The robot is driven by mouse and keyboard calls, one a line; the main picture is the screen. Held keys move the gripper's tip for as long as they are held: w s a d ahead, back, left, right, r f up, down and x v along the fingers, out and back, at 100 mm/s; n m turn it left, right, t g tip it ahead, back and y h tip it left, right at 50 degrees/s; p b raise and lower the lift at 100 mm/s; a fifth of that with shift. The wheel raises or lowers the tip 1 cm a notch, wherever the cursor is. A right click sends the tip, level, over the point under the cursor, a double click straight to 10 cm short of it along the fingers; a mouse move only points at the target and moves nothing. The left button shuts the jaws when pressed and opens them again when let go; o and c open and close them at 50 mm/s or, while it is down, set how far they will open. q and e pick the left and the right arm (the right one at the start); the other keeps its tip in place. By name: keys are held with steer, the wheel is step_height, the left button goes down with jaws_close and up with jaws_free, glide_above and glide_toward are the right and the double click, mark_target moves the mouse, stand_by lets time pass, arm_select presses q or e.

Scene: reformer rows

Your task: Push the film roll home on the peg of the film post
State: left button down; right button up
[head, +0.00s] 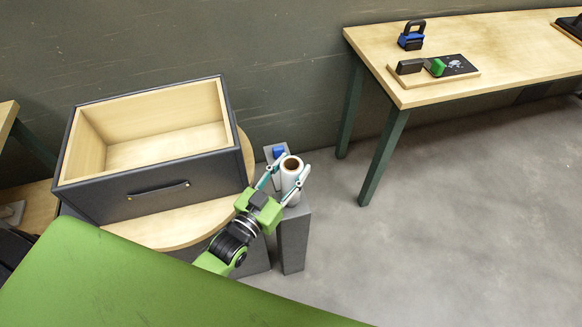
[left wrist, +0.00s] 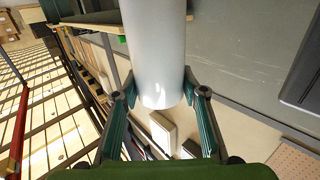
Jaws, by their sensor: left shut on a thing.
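The film roll (head: 291,180) is a white cylinder with a brown core, standing about upright at the grey film post (head: 293,240). My left gripper (head: 285,178) is shut on the roll, its teal fingers on either side. In the left wrist view the white roll (left wrist: 157,45) stands between the two fingers (left wrist: 160,88). The peg is hidden, and I cannot tell whether the roll touches the post top. My right gripper is not in view.
A dark box with a pale wooden inside (head: 145,178) stands on a round wooden table (head: 185,232) left of the post. A small blue thing (head: 278,152) is behind the roll. A wooden table (head: 480,52) holds several items at upper right. The floor (head: 430,220) is clear.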

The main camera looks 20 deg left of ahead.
mark_target(286, 185)
arm_select(q)
steer(key=shift+f+b, duration=1.25)
steer(key=shift+f, duration=0.55)
steer(key=c, duration=1.2)
jaws_free()
steer(key=shift+f, duration=0.15)
steer(key=v, duration=1.2)
